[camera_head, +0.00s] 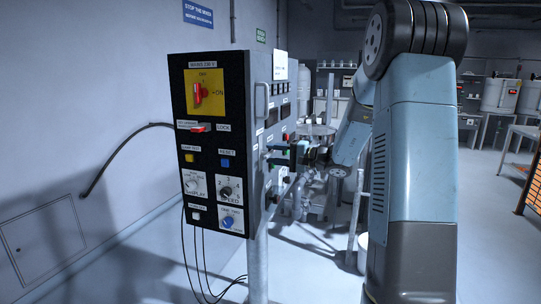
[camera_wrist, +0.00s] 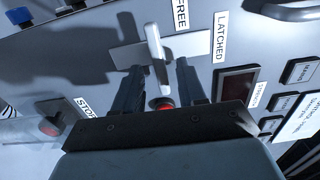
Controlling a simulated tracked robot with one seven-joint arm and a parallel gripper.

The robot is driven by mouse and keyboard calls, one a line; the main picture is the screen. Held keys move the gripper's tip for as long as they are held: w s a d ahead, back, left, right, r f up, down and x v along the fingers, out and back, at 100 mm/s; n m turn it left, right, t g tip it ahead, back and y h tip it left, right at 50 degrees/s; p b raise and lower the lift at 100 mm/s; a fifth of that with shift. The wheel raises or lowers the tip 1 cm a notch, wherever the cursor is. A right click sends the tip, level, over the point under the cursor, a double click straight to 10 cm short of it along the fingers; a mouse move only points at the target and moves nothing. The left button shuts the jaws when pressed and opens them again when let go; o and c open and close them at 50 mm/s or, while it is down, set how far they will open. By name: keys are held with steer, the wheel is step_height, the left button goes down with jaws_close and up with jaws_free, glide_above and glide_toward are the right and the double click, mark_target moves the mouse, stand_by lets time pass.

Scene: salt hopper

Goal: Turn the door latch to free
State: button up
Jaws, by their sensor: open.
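The door latch (camera_wrist: 158,55) is a pale, upright-looking lever on a grey plate in the wrist view. The FREE label (camera_wrist: 181,14) and the LATCHED label (camera_wrist: 222,36) are to its upper right. My gripper (camera_wrist: 156,68) is open, with one dark finger on each side of the lever's lower part. I cannot tell whether either finger touches it. In the head view my gripper (camera_head: 273,154) is at the side face of the control box (camera_head: 259,190). There the latch is too small and covered to make out.
A red button (camera_wrist: 162,103) shows between my fingers, and a red stop button (camera_wrist: 50,126) lies to the left. A dark display (camera_wrist: 236,84) is to the right. The box's front has a red switch (camera_head: 198,92) and knobs. A door handle (camera_head: 261,103) stands above my gripper.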

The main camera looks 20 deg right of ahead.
steer(key=v, duration=1.2)
steer(key=s+a+n+g+h, duration=0.4)
steer(key=s+a+g, duration=0.4)
steer(key=s+a, duration=0.6)
steer(key=s+d+r+n+t+h, duration=0.1)
steer(key=s+d+n+t+h, duration=0.1)
steer(key=s+h, duration=0.8)
steer(key=s+n+t, duration=0.1)
steer(key=s, duration=0.5)
steer(key=shift+s+d+h, duration=0.2)
steer(key=shift+d+h, duration=0.05)
steer(key=shift+h, duration=0.05)
steer(key=shift+r, duration=0.1)
